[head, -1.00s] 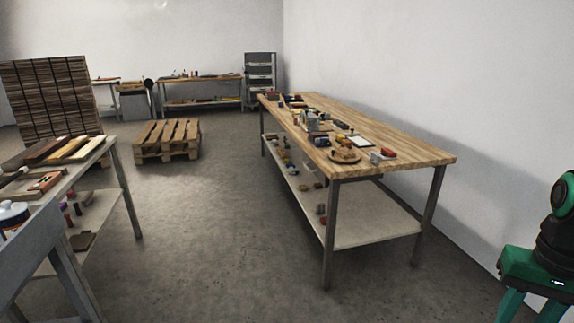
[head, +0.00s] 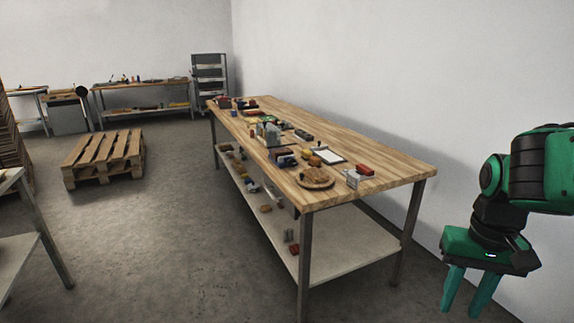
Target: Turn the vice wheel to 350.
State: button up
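A grey, block-like device (head: 268,133) stands on the long wooden workbench near its left edge, about midway along. It may be the vice, but it is too small to be sure. I cannot make out a wheel or any number marks on it. My gripper (head: 464,300) hangs at the lower right, pointing down, with its two green fingers apart and nothing between them. It is well to the right of the workbench and far from the grey device.
The workbench (head: 390,172) carries a round wooden board (head: 316,180), a white sheet (head: 328,156) and several small items. Its lower shelf (head: 340,248) holds more. A pallet (head: 104,158) lies on the floor. Another table (head: 20,265) stands at left. The floor between is clear.

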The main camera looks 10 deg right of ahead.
aim_at(292, 163)
jog(key=z, duration=0.1)
jog(key=k, duration=0.45)
jog(key=u, duration=0.65)
jog(key=i, duration=2.7)
jog(key=z, duration=0.8)
